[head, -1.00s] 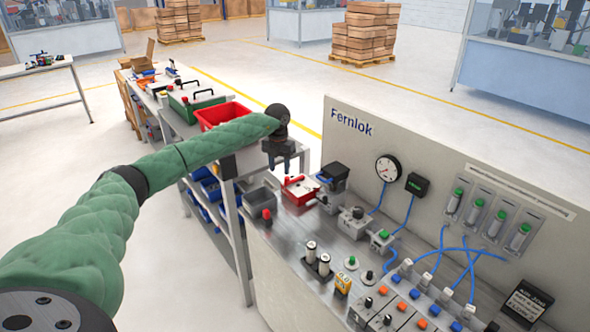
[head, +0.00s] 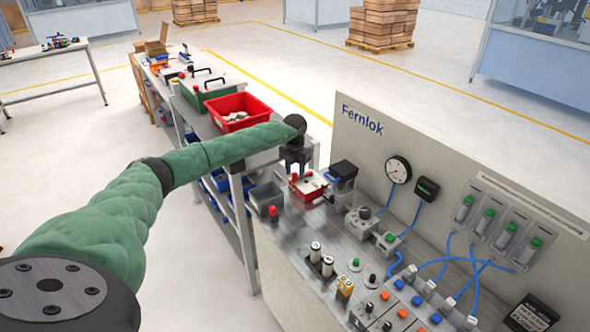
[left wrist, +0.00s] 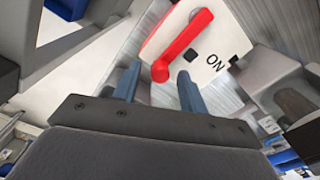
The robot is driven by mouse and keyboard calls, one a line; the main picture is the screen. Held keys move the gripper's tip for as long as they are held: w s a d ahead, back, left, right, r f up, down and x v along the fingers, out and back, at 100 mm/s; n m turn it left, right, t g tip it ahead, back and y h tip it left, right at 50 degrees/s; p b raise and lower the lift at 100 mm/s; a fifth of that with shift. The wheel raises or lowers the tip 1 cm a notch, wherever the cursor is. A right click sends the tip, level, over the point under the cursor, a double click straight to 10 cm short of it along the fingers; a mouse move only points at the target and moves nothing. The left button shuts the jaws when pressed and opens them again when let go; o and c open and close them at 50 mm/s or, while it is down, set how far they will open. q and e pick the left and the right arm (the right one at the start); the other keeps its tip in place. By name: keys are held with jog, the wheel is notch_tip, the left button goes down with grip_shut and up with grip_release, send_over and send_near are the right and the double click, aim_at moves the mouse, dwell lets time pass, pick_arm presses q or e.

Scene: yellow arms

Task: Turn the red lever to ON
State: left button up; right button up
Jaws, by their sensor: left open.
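The red lever (left wrist: 186,42) lies across a white plate (left wrist: 232,38) in the left wrist view, slanting from upper right to a rounded end at lower left. The word ON is printed on the plate, right of the lever. My left gripper (left wrist: 158,74) is open, its two blue-grey fingers on either side of the lever's rounded end in the picture; contact cannot be told. In the head view my left gripper (head: 296,173) is over the red box (head: 307,189) with the white top, partly hiding it. My right gripper is not in view.
A grey panel marked Fernlok (head: 362,118) stands behind the bench (head: 290,262). A dark device (head: 343,172) and a small red-topped part (head: 273,211) are close to the box. A red bin (head: 241,108) stands on the shelf unit to the left.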

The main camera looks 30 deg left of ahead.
pick_arm(q)
jog(key=shift+f, duration=0.3)
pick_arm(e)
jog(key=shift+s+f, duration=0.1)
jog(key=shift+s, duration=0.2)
pick_arm(q)
jog(key=shift+c, duration=0.4)
grip_shut()
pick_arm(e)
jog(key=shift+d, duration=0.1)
